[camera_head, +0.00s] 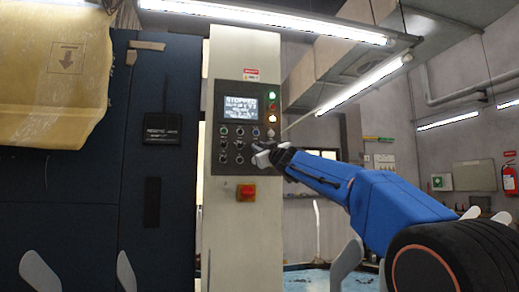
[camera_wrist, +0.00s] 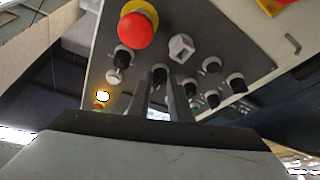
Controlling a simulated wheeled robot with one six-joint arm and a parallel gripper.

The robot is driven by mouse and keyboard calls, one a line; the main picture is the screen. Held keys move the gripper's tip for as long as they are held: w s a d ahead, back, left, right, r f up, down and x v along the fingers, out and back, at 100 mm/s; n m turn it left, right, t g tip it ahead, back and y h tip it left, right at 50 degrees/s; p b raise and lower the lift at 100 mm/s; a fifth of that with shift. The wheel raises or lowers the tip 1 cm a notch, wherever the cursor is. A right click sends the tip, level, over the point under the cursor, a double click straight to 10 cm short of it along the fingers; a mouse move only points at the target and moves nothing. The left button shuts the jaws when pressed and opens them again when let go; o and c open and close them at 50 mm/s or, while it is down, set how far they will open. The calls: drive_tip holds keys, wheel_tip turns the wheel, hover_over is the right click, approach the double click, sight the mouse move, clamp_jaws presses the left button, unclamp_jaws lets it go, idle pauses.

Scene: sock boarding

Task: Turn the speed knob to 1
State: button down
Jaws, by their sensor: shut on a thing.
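The control panel (camera_head: 231,150) is dark in the head view, with a small screen and rows of knobs and buttons. My gripper (camera_head: 262,157) is at the panel's lower right. In the wrist view its two fingers (camera_wrist: 163,84) are close together on a small dark knob (camera_wrist: 160,72), partly hidden between the tips. The labels are too small to read, so I cannot tell whether this is the speed knob or where it points.
A red mushroom button (camera_wrist: 136,30) on a yellow ring and a pale faceted knob (camera_wrist: 181,47) lie close to the fingertips. Several black knobs (camera_wrist: 237,83) are to the right. A lit yellow lamp (camera_wrist: 103,96) is at left. A red button (camera_head: 246,191) sits below the panel.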

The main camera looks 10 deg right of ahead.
drive_tip(key=shift+n, duration=0.5)
drive_tip(key=shift+d+r+n+g+y, duration=0.1)
drive_tip(key=shift+n+g+y, duration=0.4)
drive_tip(key=shift+n, duration=0.85)
drive_tip(key=shift+d+r+n+g+y, duration=0.1)
drive_tip(key=shift+n+g+y, duration=0.35)
drive_tip(key=shift+n, duration=0.85)
drive_tip(key=shift+n+g+y, duration=0.25)
drive_tip(key=shift+n+g, duration=0.4)
drive_tip(key=shift+n, duration=0.7)
drive_tip(key=c, duration=1.6)
unclamp_jaws()
drive_tip(key=shift+s, duration=0.1)
drive_tip(key=v, duration=1.7)
drive_tip(key=shift+d, duration=0.15)
